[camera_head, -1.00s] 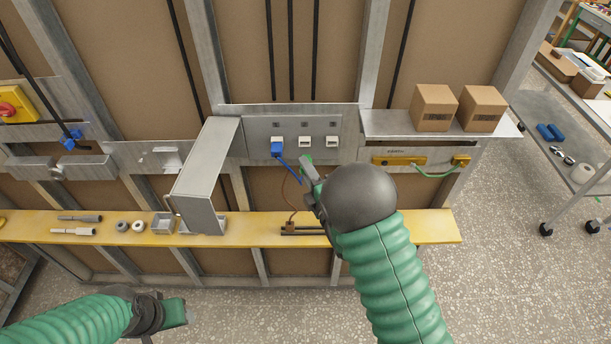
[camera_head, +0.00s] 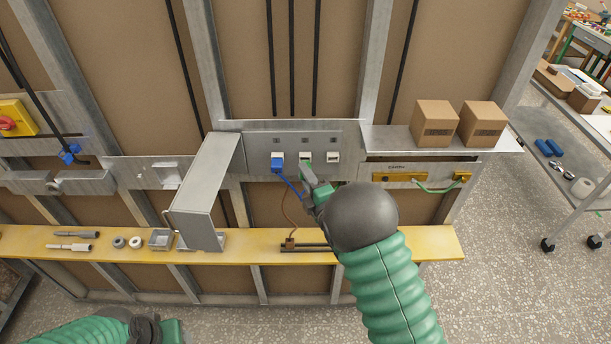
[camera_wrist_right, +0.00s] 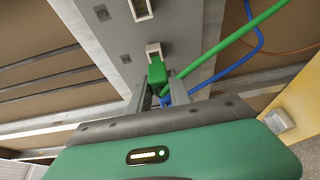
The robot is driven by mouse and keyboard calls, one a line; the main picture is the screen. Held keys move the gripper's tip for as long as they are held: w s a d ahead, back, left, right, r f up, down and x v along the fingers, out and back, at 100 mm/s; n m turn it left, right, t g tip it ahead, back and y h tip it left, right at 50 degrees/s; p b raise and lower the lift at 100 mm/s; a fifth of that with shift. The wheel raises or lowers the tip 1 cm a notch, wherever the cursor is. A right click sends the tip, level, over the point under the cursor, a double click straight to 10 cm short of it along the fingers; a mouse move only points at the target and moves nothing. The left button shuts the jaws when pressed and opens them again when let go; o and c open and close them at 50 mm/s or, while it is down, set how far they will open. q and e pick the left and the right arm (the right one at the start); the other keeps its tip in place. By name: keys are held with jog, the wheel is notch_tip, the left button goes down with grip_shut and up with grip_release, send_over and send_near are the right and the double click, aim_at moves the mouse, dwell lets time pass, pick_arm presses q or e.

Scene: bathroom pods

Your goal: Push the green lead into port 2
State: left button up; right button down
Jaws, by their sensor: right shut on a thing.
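The grey port panel (camera_head: 292,140) holds three white ports in a row. A blue plug (camera_head: 277,164) sits in the left port. The middle port (camera_head: 305,156) has the green lead's plug at its mouth; the plug also shows in the right wrist view (camera_wrist_right: 157,73), lined up with the white port frame (camera_wrist_right: 153,50). I cannot tell how deep it sits. The right port (camera_head: 333,156) is empty. My right gripper (camera_head: 310,182) is shut on the green plug, just below the panel. My left gripper (camera_head: 172,331) is at the bottom edge, its fingers unclear.
A grey metal housing (camera_head: 203,190) stands left of the panel. A yellow shelf (camera_head: 380,247) runs below, with small fittings at its left. Two cardboard boxes (camera_head: 437,124) sit on a ledge at right. A yellow bar (camera_head: 398,173) has a green cord. A blue cable (camera_wrist_right: 240,60) passes near my right fingers.

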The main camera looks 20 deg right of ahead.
jog(key=shift+a+r, duration=0.1)
jog(key=shift+a, duration=0.1)
jog(key=shift+d, duration=0.1)
dwell(0.4)
jog(key=shift+b, duration=0.4)
jog(key=shift+d, duration=0.1)
dwell(0.4)
jog(key=shift+w+d+b, duration=0.15)
jog(key=shift+w+b, duration=0.2)
jog(key=shift+w, duration=0.25)
jog(key=shift+w+d+b, duration=0.15)
jog(key=shift+w+b, duration=0.15)
jog(key=shift+w, duration=0.25)
